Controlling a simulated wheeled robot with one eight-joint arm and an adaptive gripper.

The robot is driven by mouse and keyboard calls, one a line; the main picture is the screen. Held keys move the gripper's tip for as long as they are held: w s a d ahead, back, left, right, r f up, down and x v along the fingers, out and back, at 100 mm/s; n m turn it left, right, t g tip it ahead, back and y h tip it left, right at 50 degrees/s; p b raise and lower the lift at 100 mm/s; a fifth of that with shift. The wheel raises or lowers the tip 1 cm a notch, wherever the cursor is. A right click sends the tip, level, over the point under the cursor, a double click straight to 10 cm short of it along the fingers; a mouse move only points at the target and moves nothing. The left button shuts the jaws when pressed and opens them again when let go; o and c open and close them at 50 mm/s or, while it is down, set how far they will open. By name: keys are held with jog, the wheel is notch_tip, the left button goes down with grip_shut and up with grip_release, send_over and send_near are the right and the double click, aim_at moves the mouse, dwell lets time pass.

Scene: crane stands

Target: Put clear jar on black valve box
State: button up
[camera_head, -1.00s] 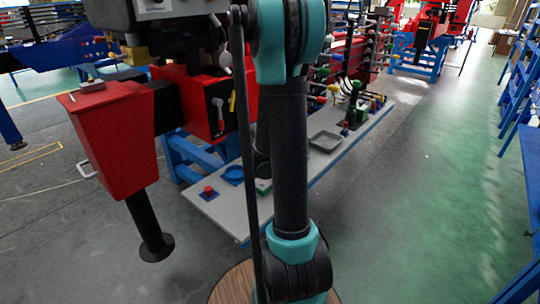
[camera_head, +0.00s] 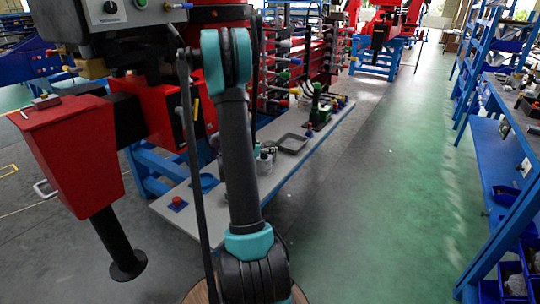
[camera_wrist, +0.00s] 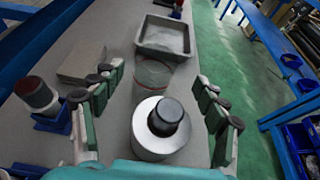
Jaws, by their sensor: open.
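The clear jar (camera_wrist: 153,75) looks like a see-through cylinder standing on the pale board, in the wrist view just beyond a silver cylinder with a black knob. My gripper (camera_wrist: 157,92) is open, its fingers spread on either side of the silver cylinder and the near side of the jar. Nothing is held. In the head view, the gripper is hidden behind my arm, and the jar is too small to make out surely. I cannot tell which dark part is the black valve box.
The silver cylinder (camera_wrist: 160,130) stands closest to the wrist. A grey tray (camera_wrist: 144,36) lies beyond the jar. A red-topped item on a blue base (camera_wrist: 52,122) and a flat grey block (camera_wrist: 82,62) lie left. Green floor (camera_head: 370,200) is clear; blue shelving (camera_head: 500,160) stands right.

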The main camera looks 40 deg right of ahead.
aim_at(273, 143)
jog(key=shift+w+r+x, duration=0.15)
jog(key=shift+x, duration=1.3)
jog(key=shift+w+r+x, duration=0.15)
jog(key=shift+w+x, duration=0.05)
jog(key=shift+x, duration=1.3)
jog(key=c, duration=1.5)
notch_tip(273, 143, up, 20)
